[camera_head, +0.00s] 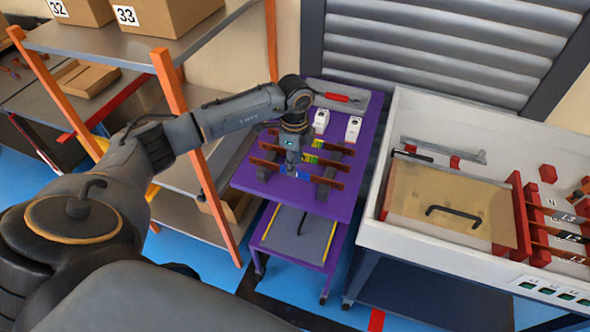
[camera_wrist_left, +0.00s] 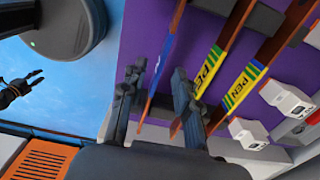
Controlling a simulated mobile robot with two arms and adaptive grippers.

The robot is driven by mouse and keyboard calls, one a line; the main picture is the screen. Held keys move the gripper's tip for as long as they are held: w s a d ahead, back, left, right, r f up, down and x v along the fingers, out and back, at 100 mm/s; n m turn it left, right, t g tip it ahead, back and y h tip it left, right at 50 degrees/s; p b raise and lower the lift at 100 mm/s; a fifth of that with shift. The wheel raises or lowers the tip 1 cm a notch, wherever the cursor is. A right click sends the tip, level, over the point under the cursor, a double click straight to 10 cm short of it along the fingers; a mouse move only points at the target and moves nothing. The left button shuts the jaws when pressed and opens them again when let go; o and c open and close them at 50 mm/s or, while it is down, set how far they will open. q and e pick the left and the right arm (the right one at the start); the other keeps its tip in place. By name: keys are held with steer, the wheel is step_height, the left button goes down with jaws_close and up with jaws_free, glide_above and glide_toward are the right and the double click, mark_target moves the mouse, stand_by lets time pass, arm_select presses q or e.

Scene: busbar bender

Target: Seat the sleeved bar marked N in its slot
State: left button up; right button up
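The bar with the blue sleeve (camera_wrist_left: 162,62) is the nearest of three copper-coloured bars lying across dark rests on the purple cart. Its letter is not readable. Its sleeve also shows in the head view (camera_head: 301,174) just under my left gripper (camera_head: 292,165). In the left wrist view my left gripper (camera_wrist_left: 158,80) is open, with one finger on each side of the blue-sleeved bar; I cannot tell if they touch it. My right gripper (camera_wrist_left: 30,82) seems to be the small dark one over the blue floor, fingers apart. Slots in red holders (camera_head: 535,222) stand at the right.
Two bars with yellow-green PEN sleeves (camera_wrist_left: 205,72) lie beside it. White devices (camera_head: 321,121) and a red-handled tool (camera_head: 338,97) are at the cart's back. The white bench (camera_head: 392,165) holds other bars (camera_head: 560,235) and a handled cover (camera_head: 430,195). Shelving (camera_head: 190,130) stands left.

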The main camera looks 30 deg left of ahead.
arm_select(q)
steer(key=shift+f, duration=1.4)
jaws_close()
steer(key=shift+w+r, duration=0.1)
steer(key=shift+r, duration=0.1)
